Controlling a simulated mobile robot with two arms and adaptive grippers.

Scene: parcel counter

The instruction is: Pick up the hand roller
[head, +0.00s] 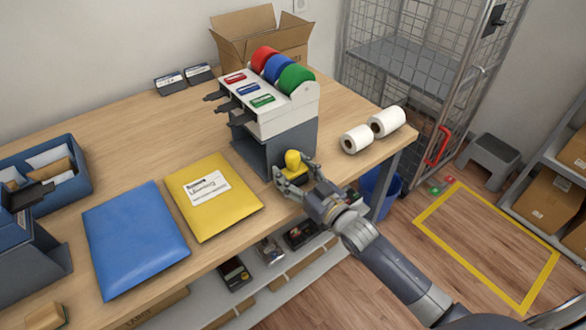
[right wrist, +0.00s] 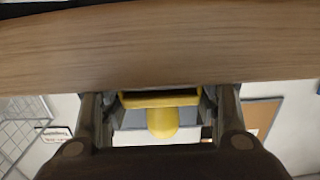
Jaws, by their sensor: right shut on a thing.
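The yellow hand roller (head: 292,160) with its rounded knob is at the front right of the wooden counter, beside the grey base of the tape stand. My right gripper (head: 290,174) is shut on it, with a finger on each side. In the right wrist view the roller's yellow body and knob (right wrist: 162,122) show between the two fingers of my right gripper (right wrist: 160,100). The fingers hide part of the roller. I cannot tell whether it touches the counter. My left gripper is not in view.
The tape stand (head: 290,122) with red, blue and green rolls stands close behind the gripper. A yellow envelope (head: 230,215) and a blue envelope (head: 135,240) lie to the left. White paper rolls (head: 386,121) lie at the right end.

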